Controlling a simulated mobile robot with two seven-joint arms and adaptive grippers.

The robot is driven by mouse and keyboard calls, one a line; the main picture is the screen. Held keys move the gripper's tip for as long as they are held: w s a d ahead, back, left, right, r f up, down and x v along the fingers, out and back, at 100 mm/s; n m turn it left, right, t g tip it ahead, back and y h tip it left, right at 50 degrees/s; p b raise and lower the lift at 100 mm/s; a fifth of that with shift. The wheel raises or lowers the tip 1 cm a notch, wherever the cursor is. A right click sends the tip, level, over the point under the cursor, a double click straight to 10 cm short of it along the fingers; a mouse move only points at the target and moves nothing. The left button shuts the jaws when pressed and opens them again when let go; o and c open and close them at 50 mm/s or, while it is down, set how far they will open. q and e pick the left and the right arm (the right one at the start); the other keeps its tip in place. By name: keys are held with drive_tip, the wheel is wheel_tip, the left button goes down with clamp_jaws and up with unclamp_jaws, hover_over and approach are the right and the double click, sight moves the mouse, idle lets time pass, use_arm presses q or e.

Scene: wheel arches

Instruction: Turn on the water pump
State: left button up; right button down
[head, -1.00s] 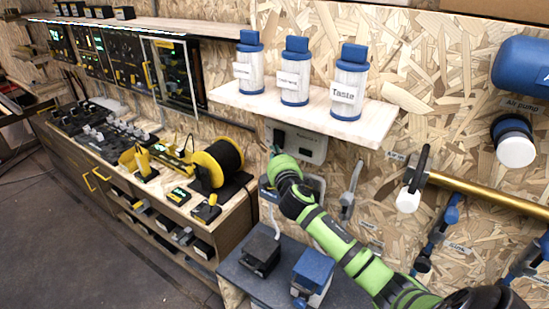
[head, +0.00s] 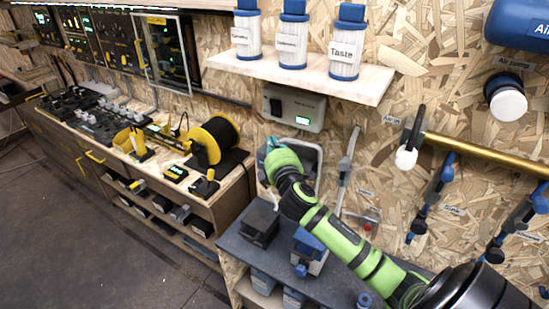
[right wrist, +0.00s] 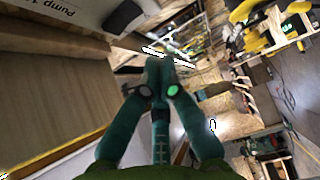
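In the right wrist view a pale panel marked "Pump" (right wrist: 62,14) shows at the upper left. My right gripper (head: 271,147) is just below the box in the picture, apart from the switch. In the right wrist view its fingers (right wrist: 163,62) meet with nothing visible between them. My left gripper is out of view.
A shelf (head: 300,78) with several blue-capped canisters overhangs the box. A grey bench (head: 235,243) with black and blue devices lies below my arm. A brass pipe (head: 480,152) runs along the wall at right. The floor at left is clear.

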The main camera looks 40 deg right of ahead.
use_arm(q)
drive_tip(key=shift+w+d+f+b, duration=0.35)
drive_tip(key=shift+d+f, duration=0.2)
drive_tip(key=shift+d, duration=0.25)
use_arm(e)
drive_tip(key=v, duration=0.3)
drive_tip(key=shift+s+a+f, duration=0.15)
drive_tip(key=shift+s+a, duration=0.05)
drive_tip(key=shift+s, duration=0.05)
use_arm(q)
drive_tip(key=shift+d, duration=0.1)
use_arm(e)
drive_tip(key=shift+a, duration=0.1)
